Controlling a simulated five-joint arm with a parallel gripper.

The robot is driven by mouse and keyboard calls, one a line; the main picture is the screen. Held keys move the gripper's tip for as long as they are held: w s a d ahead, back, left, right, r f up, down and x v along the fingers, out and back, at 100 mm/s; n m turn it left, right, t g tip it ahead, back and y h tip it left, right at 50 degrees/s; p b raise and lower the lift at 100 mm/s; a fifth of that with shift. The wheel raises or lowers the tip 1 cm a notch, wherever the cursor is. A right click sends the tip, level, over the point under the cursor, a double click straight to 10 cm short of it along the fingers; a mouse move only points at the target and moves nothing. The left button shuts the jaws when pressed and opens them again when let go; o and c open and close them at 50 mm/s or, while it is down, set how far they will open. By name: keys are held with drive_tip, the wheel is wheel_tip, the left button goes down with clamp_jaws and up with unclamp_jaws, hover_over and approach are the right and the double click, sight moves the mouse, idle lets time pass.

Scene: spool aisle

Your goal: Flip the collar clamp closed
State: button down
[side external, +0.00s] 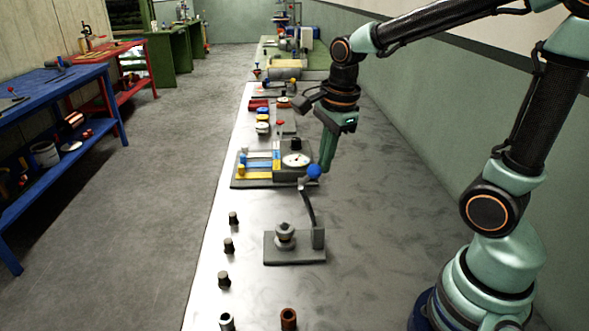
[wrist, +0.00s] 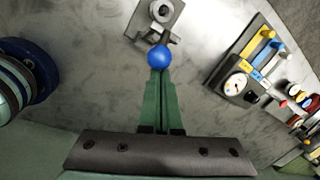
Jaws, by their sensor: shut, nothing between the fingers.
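The collar clamp is a grey base plate (side external: 275,254) on the bench with a round stepped collar (side external: 285,234) at its left and a hinge block (side external: 318,238) at its right. A dark curved lever (side external: 308,207) rises steeply from the hinge block, so the clamp stands open. A blue ball (side external: 314,171) is at the lever's top. My gripper (side external: 323,171) is shut and empty, pointing down right at the ball. In the wrist view the shut green fingertips (wrist: 160,73) meet the edge of the blue ball (wrist: 160,57); I cannot tell whether they touch. The collar (wrist: 160,10) shows beyond.
A panel with a white dial (side external: 296,160) and coloured bars stands just behind the lever. Several small dark knobs (side external: 229,246) line the bench's left edge, and a brown cylinder (side external: 288,319) stands in front. The bench right of the clamp is clear.

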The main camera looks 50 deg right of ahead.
drive_tip(key=w+a+f, duration=0.5)
drive_tip(key=w+a, duration=0.3)
drive_tip(key=shift+w+a, duration=0.35)
drive_tip(key=shift+f, duration=0.1)
idle(0.6)
drive_tip(key=d+r, duration=0.3)
drive_tip(key=w+a+r, duration=0.2)
drive_tip(key=w+a, duration=0.3)
drive_tip(key=a, duration=0.3)
drive_tip(key=shift+w+r+y, duration=0.25)
drive_tip(key=shift+r+y, duration=0.05)
drive_tip(key=shift+r, duration=0.1)
